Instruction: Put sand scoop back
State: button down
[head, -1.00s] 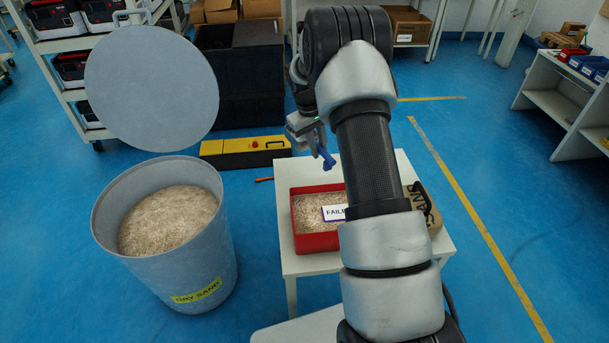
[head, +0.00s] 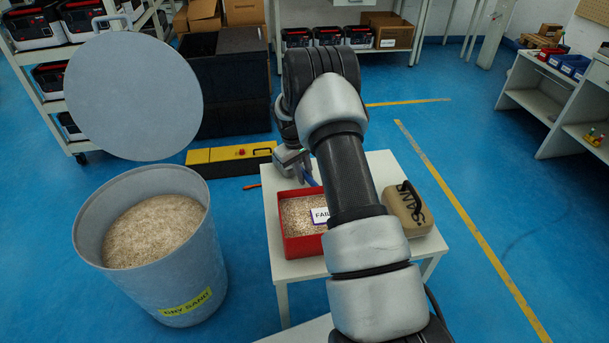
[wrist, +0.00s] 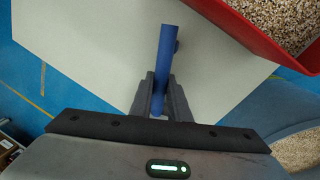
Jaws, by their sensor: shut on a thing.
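The sand scoop shows as a blue handle (wrist: 166,58) in the wrist view. My gripper (wrist: 162,92) is shut on it. In the head view, a small part of the blue scoop (head: 308,178) shows beneath my gripper (head: 300,163), at the back edge of the white table (head: 378,165), just behind the red tray. My arm hides part of this. In the wrist view the handle is over the bare white table top (wrist: 90,60), beside the red tray; I cannot tell whether it touches the table.
The red tray (head: 281,238) holds sand and a partly hidden label. A tan sand bag (head: 405,212) lies right of my arm. A grey dry-sand bin (head: 150,290) stands left, its round lid (head: 135,95) raised. A yellow-and-black case (head: 232,157) lies on the floor behind.

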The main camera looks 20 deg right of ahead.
jog(key=shift+f, duration=0.15)
jog(key=c, duration=1.7)
grip_release()
